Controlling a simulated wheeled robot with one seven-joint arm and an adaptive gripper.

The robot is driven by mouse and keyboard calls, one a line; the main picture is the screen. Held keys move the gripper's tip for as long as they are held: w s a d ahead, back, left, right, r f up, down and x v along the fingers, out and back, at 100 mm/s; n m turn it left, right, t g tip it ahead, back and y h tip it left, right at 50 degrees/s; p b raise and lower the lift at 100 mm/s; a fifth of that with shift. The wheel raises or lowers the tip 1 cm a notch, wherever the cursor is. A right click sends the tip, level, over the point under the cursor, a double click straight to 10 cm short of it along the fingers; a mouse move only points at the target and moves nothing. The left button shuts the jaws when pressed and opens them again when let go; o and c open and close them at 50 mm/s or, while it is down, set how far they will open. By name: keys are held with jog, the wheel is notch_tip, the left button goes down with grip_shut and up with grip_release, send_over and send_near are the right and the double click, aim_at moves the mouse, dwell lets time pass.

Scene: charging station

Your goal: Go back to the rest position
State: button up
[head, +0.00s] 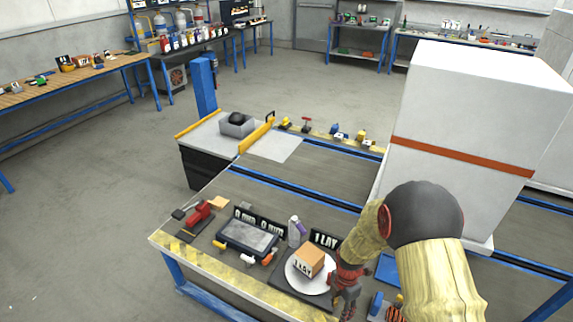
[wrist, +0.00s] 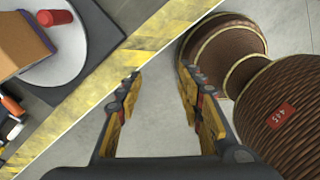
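My gripper (head: 346,288) is at the lower right of the head view, just right of a white round plate (head: 297,283) on the workbench. In the wrist view my gripper (wrist: 159,84) has its two fingers spread apart with nothing between them. Bare grey floor shows between the fingers, beside the bench's yellow striped edge (wrist: 150,45). The box also shows at the upper left of the wrist view (wrist: 18,42), beside a red cylinder (wrist: 55,17).
A blue post (head: 204,86) rises behind. Open floor (head: 100,200) lies to the left.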

jog(key=s+r+m+t, duration=0.2)
jog(key=s+r+m, duration=0.4)
jog(key=r, duration=0.8)
jog(key=s+r+m+t, duration=0.2)
jog(key=s+r+m, duration=0.4)
jog(key=r, duration=0.8)
jog(key=s+d+r+m+t, duration=0.1)
jog(key=s+r+m+t, duration=0.1)
jog(key=s+r+m, duration=0.4)
notch_tip(320, 180, up, 8)
jog(key=m, duration=0.5)
jog(key=shift+r+t, duration=0.15)
jog(key=shift+t, duration=0.15)
jog(key=shift+c, duration=0.5)
